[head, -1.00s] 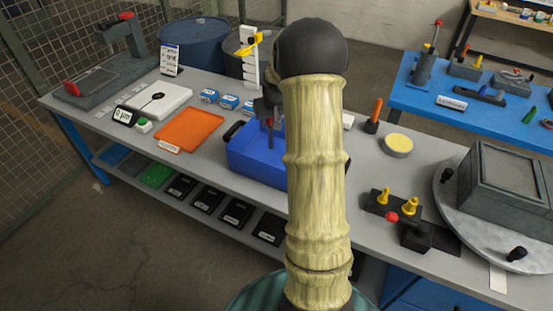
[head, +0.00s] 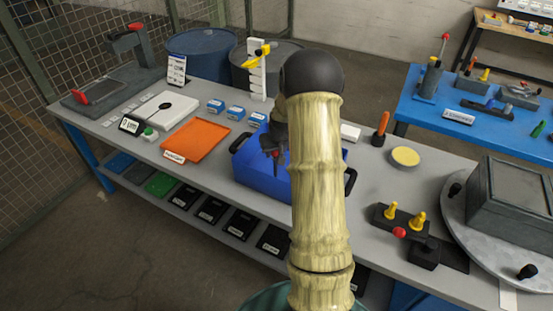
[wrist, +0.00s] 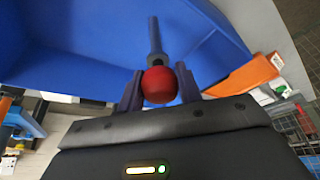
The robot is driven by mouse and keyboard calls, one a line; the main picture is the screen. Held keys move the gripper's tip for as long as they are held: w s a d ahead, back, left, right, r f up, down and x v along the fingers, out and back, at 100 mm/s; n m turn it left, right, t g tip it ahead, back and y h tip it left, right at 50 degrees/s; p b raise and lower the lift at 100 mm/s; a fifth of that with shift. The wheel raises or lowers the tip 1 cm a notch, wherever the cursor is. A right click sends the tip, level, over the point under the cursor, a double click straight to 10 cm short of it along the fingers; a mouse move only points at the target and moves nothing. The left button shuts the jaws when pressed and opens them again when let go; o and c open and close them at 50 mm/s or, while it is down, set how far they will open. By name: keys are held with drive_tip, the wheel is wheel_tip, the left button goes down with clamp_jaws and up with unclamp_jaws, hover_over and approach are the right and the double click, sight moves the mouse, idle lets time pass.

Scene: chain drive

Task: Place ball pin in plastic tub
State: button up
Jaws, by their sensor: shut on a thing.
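The ball pin (wrist: 158,82) has a red ball end and a grey shaft. My gripper (wrist: 157,88) is shut on it at the ball end in the wrist view, with the shaft pointing away from the gripper. The blue plastic tub (head: 258,178) stands on the grey bench, and its blue inside (wrist: 80,45) fills much of the wrist view. In the head view my gripper (head: 275,152) is over or inside the tub's opening. My arm hides the tub's right part, and I cannot tell whether the pin touches the tub.
An orange tray (head: 197,141) lies left of the tub, with small blue boxes (head: 236,112) behind it. A white post with a yellow piece (head: 257,75) stands behind the tub. A black fixture with yellow pegs (head: 402,228) and a round turntable (head: 470,235) are to the right.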

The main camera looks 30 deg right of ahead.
sight(275, 158)
drive_tip(key=shift+f+p, duration=0.3)
drive_tip(key=shift+f, duration=1.6)
drive_tip(key=o, duration=1.1)
drive_tip(key=b+v, duration=0.1)
drive_tip(key=v, duration=1.1)
drive_tip(key=shift+b, duration=0.35)
drive_tip(key=shift+a, duration=0.1)
